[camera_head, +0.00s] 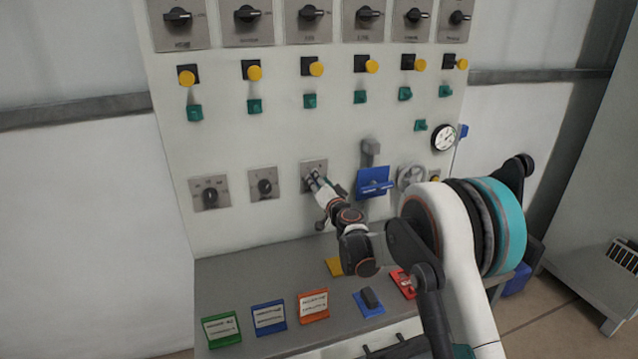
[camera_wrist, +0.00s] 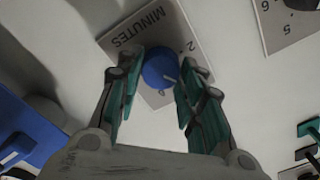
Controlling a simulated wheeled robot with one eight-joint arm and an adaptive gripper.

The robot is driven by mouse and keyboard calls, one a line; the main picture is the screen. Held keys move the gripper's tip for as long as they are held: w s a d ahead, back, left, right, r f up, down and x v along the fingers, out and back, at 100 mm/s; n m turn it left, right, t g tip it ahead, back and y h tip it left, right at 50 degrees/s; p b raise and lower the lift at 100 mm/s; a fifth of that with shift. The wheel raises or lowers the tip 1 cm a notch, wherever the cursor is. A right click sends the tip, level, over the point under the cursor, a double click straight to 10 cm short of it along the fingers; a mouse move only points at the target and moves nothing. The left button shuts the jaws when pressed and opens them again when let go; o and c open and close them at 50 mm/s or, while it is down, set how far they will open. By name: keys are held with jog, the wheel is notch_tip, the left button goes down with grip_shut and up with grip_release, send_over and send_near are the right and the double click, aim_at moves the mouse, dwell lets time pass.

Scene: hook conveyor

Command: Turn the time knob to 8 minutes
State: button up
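The time knob is a round blue knob (camera_wrist: 160,68) on a grey plate marked MINUTES (camera_wrist: 142,28) in the wrist view. A short white mark on the knob points to the lower right of that view. A 2 shows on the plate; other numbers are partly hidden. My gripper (camera_wrist: 160,75) is open, with one green-padded finger on each side of the knob. Whether either pad touches the knob I cannot tell. In the head view my gripper (camera_head: 312,183) is at the third plate (camera_head: 314,166) of the lower row and hides its knob.
Another dial plate (camera_head: 265,184) is left of it, with a further one (camera_head: 210,192) beyond. A blue bracket (camera_head: 374,183), a handwheel (camera_head: 411,177) and a gauge (camera_head: 444,137) are to the right. A grey shelf (camera_head: 240,275) with labelled stands lies below.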

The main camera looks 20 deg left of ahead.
jog(key=shift+m, duration=0.3)
jog(key=m+b, duration=0.1)
jog(key=m, duration=1.4)
jog(key=m+b, duration=0.1)
jog(key=m, duration=0.7)
jog(key=shift+s+f+b, duration=0.1)
jog(key=shift+f+b, duration=0.2)
jog(key=shift+f, duration=0.1)
jog(key=shift+m, duration=0.3)
jog(key=o, duration=1.1)
jog(key=shift+c, duration=0.2)
